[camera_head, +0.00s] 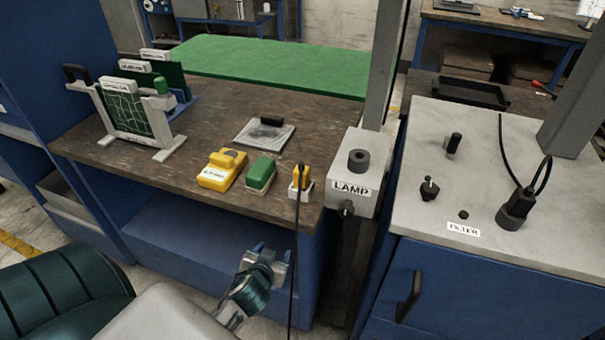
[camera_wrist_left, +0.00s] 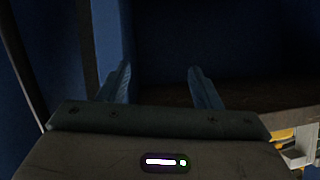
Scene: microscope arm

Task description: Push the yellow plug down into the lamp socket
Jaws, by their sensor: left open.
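The yellow plug (camera_head: 302,175) stands in a small white holder (camera_head: 300,194) at the front edge of the brown bench. A black cable (camera_head: 296,260) hangs from it. The lamp socket (camera_head: 359,160) is a dark round piece on top of the grey box labelled LAMP (camera_head: 350,188), right of the plug. My left gripper (camera_head: 268,256) is open and empty, in front of the bench and below its top, left of the cable. Its spread fingers also show in the left wrist view (camera_wrist_left: 162,90). My right gripper is out of view.
A yellow device (camera_head: 221,171) and a green one (camera_head: 261,174) stand left of the plug. A grey plate (camera_head: 264,134) lies behind them. A grey post (camera_head: 382,70) rises behind the lamp box. A grey cabinet (camera_head: 480,170) labelled FILTER, with a black plug, stands at right.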

